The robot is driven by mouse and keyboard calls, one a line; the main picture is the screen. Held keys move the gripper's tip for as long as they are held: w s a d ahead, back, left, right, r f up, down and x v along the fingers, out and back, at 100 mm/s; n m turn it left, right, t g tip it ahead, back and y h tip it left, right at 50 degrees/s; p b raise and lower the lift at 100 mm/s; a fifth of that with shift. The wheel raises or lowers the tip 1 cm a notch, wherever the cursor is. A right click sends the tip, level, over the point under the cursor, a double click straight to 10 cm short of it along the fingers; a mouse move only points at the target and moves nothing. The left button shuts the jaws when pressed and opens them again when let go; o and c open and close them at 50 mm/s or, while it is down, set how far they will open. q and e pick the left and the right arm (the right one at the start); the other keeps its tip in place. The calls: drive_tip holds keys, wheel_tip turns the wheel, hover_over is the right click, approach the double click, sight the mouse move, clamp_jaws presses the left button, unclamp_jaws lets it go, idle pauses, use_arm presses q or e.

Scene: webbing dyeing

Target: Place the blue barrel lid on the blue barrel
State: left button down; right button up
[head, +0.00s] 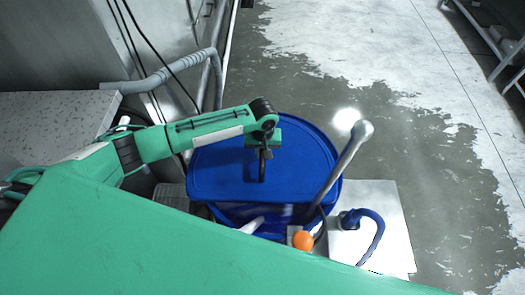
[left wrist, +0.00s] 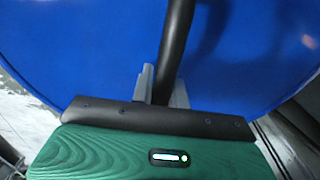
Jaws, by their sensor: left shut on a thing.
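The blue barrel lid (head: 308,165) lies flat, or nearly so, over the blue barrel (head: 232,213) in the head view. It hides the barrel's opening; only part of the barrel's front shows below the lid's near edge. I cannot tell whether the lid touches the rim all round. My left gripper (head: 264,152) points down at the middle of the lid and is shut on its dark handle. In the left wrist view the fingers (left wrist: 162,88) close around the black handle (left wrist: 178,40), with the blue lid filling the background. My right gripper is not in view.
A grey metal pipe (head: 345,160) slants up at the barrel's right front. An orange ball-like knob (head: 302,240) and a blue hose (head: 374,232) on a pale plate (head: 390,205) are near it. A speckled counter (head: 50,120) stands left. Floor at the right is open.

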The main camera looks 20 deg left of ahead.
use_arm(q)
drive_tip(key=shift+f, duration=0.35)
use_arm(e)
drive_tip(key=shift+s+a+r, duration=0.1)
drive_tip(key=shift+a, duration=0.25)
use_arm(q)
drive_tip(key=c, duration=1.4)
unclamp_jaws()
drive_tip(key=shift+f, duration=0.15)
drive_tip(key=shift+o, duration=0.2)
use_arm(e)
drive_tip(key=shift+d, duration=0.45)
